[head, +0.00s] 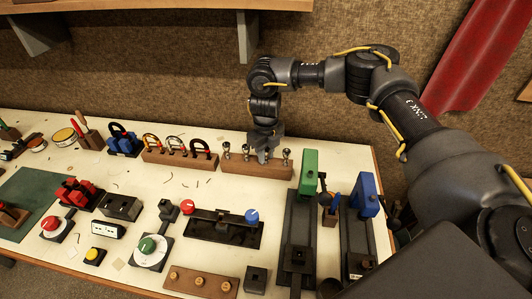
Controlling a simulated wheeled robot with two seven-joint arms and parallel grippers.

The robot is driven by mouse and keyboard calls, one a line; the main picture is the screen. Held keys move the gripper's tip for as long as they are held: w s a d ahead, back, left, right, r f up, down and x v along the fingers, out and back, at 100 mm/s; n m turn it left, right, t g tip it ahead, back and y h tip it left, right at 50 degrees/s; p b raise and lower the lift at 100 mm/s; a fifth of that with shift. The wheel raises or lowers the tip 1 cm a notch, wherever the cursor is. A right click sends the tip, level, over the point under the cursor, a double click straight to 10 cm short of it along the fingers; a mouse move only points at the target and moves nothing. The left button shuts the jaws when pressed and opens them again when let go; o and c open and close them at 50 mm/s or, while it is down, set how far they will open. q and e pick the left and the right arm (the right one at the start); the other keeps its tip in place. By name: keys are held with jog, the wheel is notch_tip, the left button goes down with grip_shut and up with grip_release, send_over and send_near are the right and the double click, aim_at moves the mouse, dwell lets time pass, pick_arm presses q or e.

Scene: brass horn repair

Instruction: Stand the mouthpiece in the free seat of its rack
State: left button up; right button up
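The wooden rack (238,168) stands near the back edge of the bench. Small metal mouthpieces stand in it: one at the left end (226,149), one left of my gripper (246,153) and one at the right end (286,156). My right gripper (263,157) points down at the rack between the last two, with its fingertips at or just above the rack's top. The fingers look close together, but I cannot tell whether a mouthpiece is between them. The seat under the fingers is hidden. My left gripper is not in view.
A wooden block with curved tubes (180,158) stands left of the rack. A green-topped fixture (308,172) and a blue-topped one (368,195) stand to the right. A dark fixture with red and blue knobs (225,226) is in front. Bare bench lies between it and the rack.

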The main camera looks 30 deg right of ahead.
jog(key=o, duration=0.5)
jog(key=shift+r, duration=0.1)
jog(key=shift+r, duration=0.35)
notch_tip(320, 180, up, 10)
jog(key=shift+f+b, duration=0.1)
jog(key=shift+b, duration=0.75)
